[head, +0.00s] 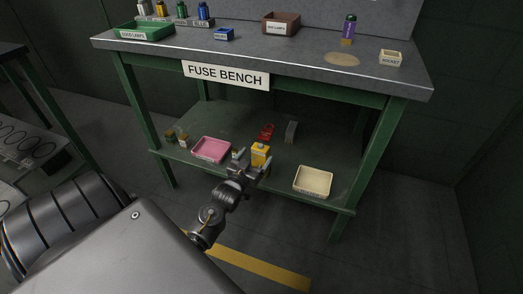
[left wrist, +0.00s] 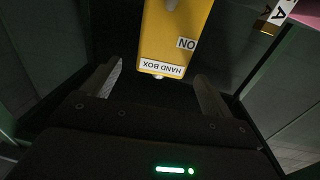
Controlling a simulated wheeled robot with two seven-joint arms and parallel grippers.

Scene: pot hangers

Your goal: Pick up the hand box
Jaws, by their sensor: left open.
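The hand box is a yellow box (head: 260,154) on the lower green shelf of the fuse bench, near the shelf's front middle. In the left wrist view the yellow box (left wrist: 172,35) shows a label reading "HAND BOX" and another label ending in "ON". My left gripper (head: 248,167) is open at the shelf's front edge, close to the box. In the left wrist view its two fingers (left wrist: 158,88) stand apart, and the box's labelled end lies just ahead of and between them. Contact cannot be told. My right gripper is not in view.
A pink tray (head: 211,150) is left of the box and a cream tray (head: 313,181) right. A red item (head: 266,132) and a grey block (head: 291,131) stand behind. The bench top (head: 270,55) overhangs the lower shelf, with green legs at its corners.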

